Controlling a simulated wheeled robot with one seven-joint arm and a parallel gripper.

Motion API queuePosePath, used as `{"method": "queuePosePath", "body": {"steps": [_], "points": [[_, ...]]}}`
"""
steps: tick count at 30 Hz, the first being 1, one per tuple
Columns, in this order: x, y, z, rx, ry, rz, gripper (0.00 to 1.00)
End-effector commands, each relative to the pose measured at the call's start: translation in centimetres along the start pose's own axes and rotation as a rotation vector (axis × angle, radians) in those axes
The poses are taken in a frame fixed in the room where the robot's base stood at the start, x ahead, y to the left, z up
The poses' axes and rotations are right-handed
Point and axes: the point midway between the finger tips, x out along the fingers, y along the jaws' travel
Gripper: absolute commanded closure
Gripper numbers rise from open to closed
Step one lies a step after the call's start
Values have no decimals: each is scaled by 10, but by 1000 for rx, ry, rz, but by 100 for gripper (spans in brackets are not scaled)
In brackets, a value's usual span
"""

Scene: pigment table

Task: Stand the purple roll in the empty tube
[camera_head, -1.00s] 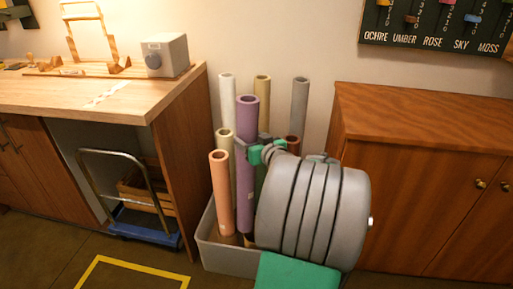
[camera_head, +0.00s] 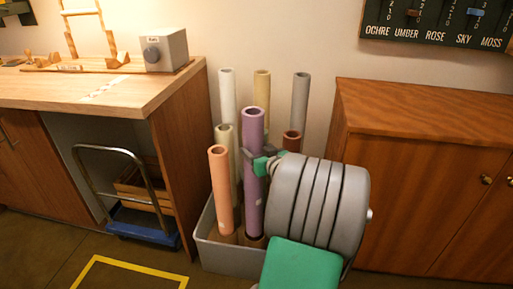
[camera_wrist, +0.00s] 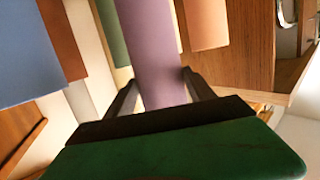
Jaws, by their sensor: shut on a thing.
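The purple roll (camera_head: 253,180) stands upright over the grey bin (camera_head: 228,258) among the other rolls. My gripper (camera_head: 258,155) is shut on it at about its upper third. In the wrist view the purple roll (camera_wrist: 150,50) runs between the two dark fingers. The roll's lower end is near a brown tube (camera_head: 256,242) low in the bin. I cannot tell whether the end is inside that tube or in front of it. My arm hides the right part of the bin.
An orange roll (camera_head: 221,190) stands close on the left, with cream (camera_head: 225,139), white (camera_head: 228,95), tan (camera_head: 262,88), grey (camera_head: 300,100) and brown (camera_head: 291,140) rolls around. A wooden desk (camera_head: 100,90) is left; a wooden cabinet (camera_head: 430,170) is right.

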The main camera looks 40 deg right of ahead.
Motion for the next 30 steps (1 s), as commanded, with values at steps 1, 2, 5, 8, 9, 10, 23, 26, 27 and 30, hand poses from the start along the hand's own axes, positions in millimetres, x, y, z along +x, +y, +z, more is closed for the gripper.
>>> {"method": "queuePosePath", "body": {"steps": [1,2,5,8,9,10,23,26,27,30], "points": [[2,0,7,-2,4,1,100],[2,0,9,-2,5,1,100],[4,0,18,-2,5,1,100],[6,0,26,-3,5,1,100],[7,0,30,-3,5,1,100],[7,0,32,-3,5,1,100],[15,0,69,-3,5,1,100],[17,0,78,-3,5,1,100],[17,0,81,-3,5,1,100],[19,0,89,-3,5,1,100]]}}
